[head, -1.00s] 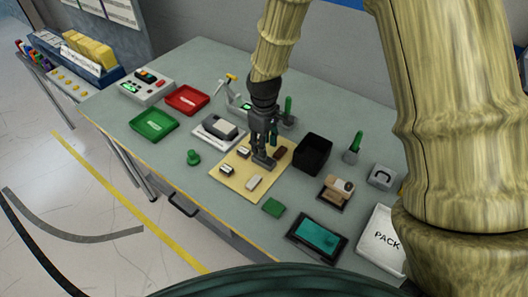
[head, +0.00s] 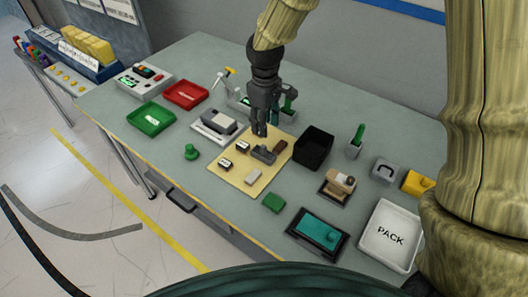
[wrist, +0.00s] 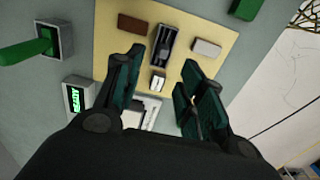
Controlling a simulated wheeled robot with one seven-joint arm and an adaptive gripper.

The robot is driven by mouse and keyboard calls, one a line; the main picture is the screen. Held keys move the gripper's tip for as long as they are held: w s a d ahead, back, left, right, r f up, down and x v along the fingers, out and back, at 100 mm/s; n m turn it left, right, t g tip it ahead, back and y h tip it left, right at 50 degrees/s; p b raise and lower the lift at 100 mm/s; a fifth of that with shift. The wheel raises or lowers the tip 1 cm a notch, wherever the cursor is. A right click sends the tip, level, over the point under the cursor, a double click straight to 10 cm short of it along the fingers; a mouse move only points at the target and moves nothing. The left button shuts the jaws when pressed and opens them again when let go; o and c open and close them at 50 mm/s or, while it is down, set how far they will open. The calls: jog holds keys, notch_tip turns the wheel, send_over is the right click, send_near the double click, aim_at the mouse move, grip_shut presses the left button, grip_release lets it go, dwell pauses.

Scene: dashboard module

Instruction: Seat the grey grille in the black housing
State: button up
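A dark grey slotted piece (head: 264,154) lies on the beige mat (head: 236,178), and I take it for the grille. It shows in the wrist view (wrist: 164,46) just beyond my fingertips. A dark grey block (head: 218,121) sits on a white plate left of the mat. An open black box (head: 313,150) stands right of the mat. I cannot tell for certain which of these is the housing. My gripper (head: 260,133) is above the mat's far part, pointing down. In the wrist view my gripper (wrist: 162,66) has its fingers spread, with nothing between them.
Brown (head: 280,147) and pale (head: 253,178) blocks and small black-and-white pieces share the mat. Green (head: 152,116) and red (head: 186,94) trays stand left, a white PACK tray (head: 390,236) right. A green-handled tool in a holder (head: 356,140) stands upright behind.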

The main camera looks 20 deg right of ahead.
jog(key=p, duration=0.1)
send_over(264, 146)
jog(key=f, duration=0.5)
jog(key=shift+w+d, duration=0.15)
jog(key=shift+w, duration=0.05)
jog(key=shift+s+f+p, duration=0.15)
jog(key=shift+f+p, duration=0.55)
jog(key=shift+f, duration=0.05)
jog(key=shift+a+f+p, duration=0.2)
jog(key=shift+f+p, duration=0.55)
jog(key=shift+f, duration=1.2)
jog(key=shift+c, duration=0.3)
grip_shut()
